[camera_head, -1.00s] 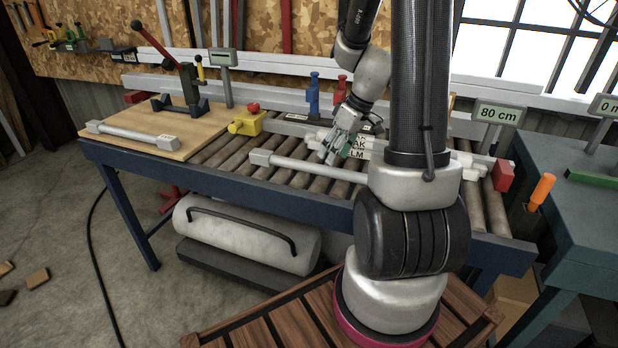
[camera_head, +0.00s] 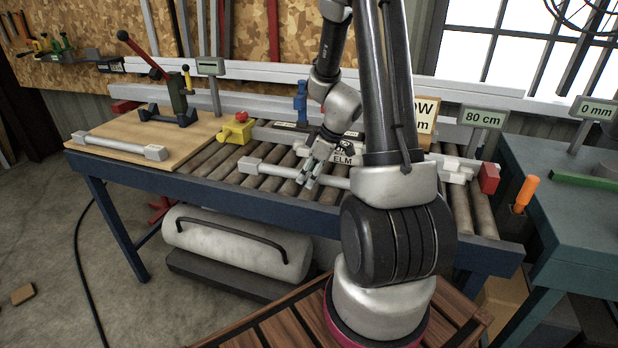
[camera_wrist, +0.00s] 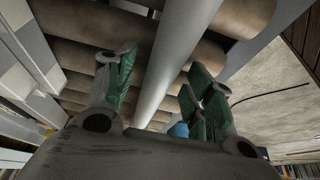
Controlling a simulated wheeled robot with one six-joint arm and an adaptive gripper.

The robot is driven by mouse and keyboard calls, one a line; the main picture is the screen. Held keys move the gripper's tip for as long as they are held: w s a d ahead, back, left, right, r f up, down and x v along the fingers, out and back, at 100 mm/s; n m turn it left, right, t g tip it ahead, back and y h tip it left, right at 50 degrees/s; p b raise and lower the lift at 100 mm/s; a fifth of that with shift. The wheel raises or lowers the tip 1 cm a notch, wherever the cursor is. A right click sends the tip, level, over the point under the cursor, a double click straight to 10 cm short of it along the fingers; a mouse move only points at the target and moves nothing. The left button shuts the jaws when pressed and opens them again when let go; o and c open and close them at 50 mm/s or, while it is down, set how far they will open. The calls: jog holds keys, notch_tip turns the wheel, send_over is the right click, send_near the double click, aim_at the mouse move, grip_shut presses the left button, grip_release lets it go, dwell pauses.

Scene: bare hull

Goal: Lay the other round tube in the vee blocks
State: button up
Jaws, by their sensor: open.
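A grey round tube with a blocky end (camera_head: 255,166) lies across the rollers in the head view. Its right part runs behind my arm. My gripper (camera_head: 310,178) is open, down at this tube. In the wrist view the tube (camera_wrist: 178,50) passes between the open green-padded fingers of my gripper (camera_wrist: 160,82); I cannot tell whether they touch it. A second grey tube with a blocky end (camera_head: 120,146) lies on the wooden board at left. White blocks (camera_head: 457,170) stand at the right end of the rollers; I cannot tell whether they are the vee blocks.
A yellow block with a red knob (camera_head: 236,130) and a blue clamp (camera_head: 301,104) stand behind the tube. A red-handled lever tool (camera_head: 178,98) stands on the wooden board (camera_head: 95,136). A red block (camera_head: 489,178) and an 80 cm sign (camera_head: 482,118) are at right.

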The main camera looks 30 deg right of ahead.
grip_shut()
jog(key=shift+r, duration=0.1)
